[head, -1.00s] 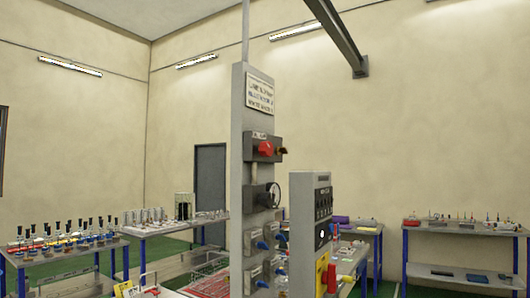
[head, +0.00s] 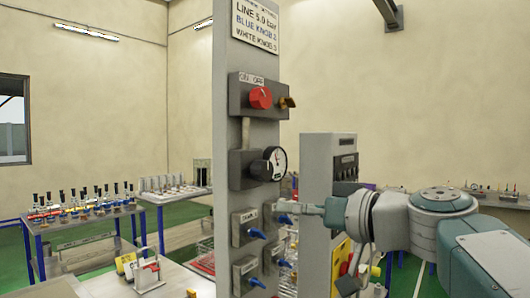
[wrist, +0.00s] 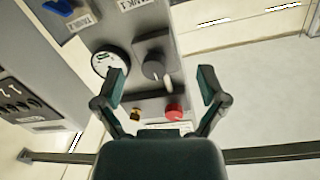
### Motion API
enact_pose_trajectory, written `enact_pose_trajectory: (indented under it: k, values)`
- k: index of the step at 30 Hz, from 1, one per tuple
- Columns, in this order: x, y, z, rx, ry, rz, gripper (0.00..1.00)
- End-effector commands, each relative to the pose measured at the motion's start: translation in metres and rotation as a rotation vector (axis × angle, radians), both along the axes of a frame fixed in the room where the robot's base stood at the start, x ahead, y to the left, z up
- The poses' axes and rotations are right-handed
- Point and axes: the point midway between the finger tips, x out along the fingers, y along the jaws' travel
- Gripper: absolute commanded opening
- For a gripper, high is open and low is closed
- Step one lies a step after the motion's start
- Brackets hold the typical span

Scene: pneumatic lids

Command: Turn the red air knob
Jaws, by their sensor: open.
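The red air knob (head: 260,97) sits on the front of a dark box (head: 240,97) high on a grey post. A brass fitting (head: 287,102) sticks out of the box's side. In the wrist view the red knob (wrist: 174,112) lies between my fingers' bases, below the fingertip line, with the brass piece (wrist: 136,114) to its left. My gripper (wrist: 163,76) is open and empty, and a grey knob (wrist: 154,69) shows between its fingertips. I see no contact with the red knob.
A round gauge (head: 274,162) sits below the red knob, and several blue knobs (head: 257,233) sit lower. A grey cabinet (head: 318,180) stands right of the post. Tables with small parts stand behind. The space before the post's upper part looks clear.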

Motion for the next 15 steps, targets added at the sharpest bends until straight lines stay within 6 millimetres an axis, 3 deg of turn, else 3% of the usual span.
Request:
enact_pose_trajectory:
  k: [3, 7, 10, 15]
  values:
    - [0.013, -0.007, 0.046, 0.066, -0.16, 0.02, 0.91]
    - [0.02, -0.017, 0.09, 0.13, -0.326, 0.027, 0.91]
    - [0.021, -0.024, 0.113, 0.164, -0.421, 0.024, 0.91]
    - [0.023, -0.03, 0.131, 0.189, -0.491, 0.021, 0.91]
